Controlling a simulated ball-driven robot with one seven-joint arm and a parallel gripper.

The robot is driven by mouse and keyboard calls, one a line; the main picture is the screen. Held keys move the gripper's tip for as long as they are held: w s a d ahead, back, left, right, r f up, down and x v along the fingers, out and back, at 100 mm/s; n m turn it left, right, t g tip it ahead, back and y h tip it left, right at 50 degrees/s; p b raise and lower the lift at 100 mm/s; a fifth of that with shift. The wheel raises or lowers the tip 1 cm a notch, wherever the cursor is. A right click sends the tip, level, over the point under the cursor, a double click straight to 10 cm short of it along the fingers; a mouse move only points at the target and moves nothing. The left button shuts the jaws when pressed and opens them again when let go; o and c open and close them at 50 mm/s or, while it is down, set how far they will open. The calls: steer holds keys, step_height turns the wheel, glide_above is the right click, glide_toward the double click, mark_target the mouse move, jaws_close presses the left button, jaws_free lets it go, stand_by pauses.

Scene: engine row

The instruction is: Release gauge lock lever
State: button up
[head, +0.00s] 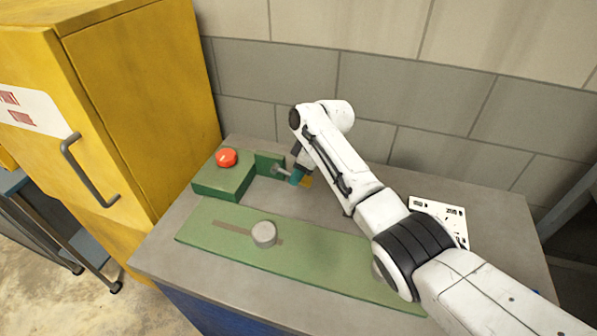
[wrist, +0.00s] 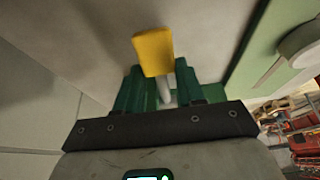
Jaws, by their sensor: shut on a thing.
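The lock lever has a yellow tab (wrist: 153,52) and a grey rod (wrist: 166,92). In the wrist view the rod lies between the green fingers of my gripper (wrist: 160,85), with the tab beyond the fingertips. My gripper (head: 297,177) also shows in the head view, shut on the lever beside a small green upright plate (head: 266,162). A grey rod (head: 281,171) runs from that plate to my fingertips. A bit of the yellow tab (head: 306,182) shows just right of the fingers. My arm and fingers hide part of the lever.
A green block with a red button (head: 227,157) stands left of the upright plate. A long green plate (head: 210,238) with a slot and a grey knob (head: 264,234) lies in front. A yellow cabinet (head: 150,90) stands left. A white card (head: 440,215) lies right; a wall is behind.

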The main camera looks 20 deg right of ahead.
mark_target(285, 171)
steer(key=shift+r+h, duration=0.15)
steer(key=shift+h, duration=0.15)
jaws_close()
steer(key=shift+w+a+r+g+h+b, duration=0.1)
steer(key=shift+r+g+h+b, duration=0.3)
steer(key=shift+g+b, duration=0.15)
steer(key=shift+w+a+r, duration=0.2)
steer(key=shift+r, duration=0.5)
steer(key=shift+w+a+r, duration=0.2)
steer(key=shift+r, duration=0.5)
steer(key=shift+w+a+r+b, duration=0.15)
steer(key=shift+a+r+b, duration=0.2)
steer(key=shift+r, duration=0.1)
steer(key=shift+a, duration=0.15)
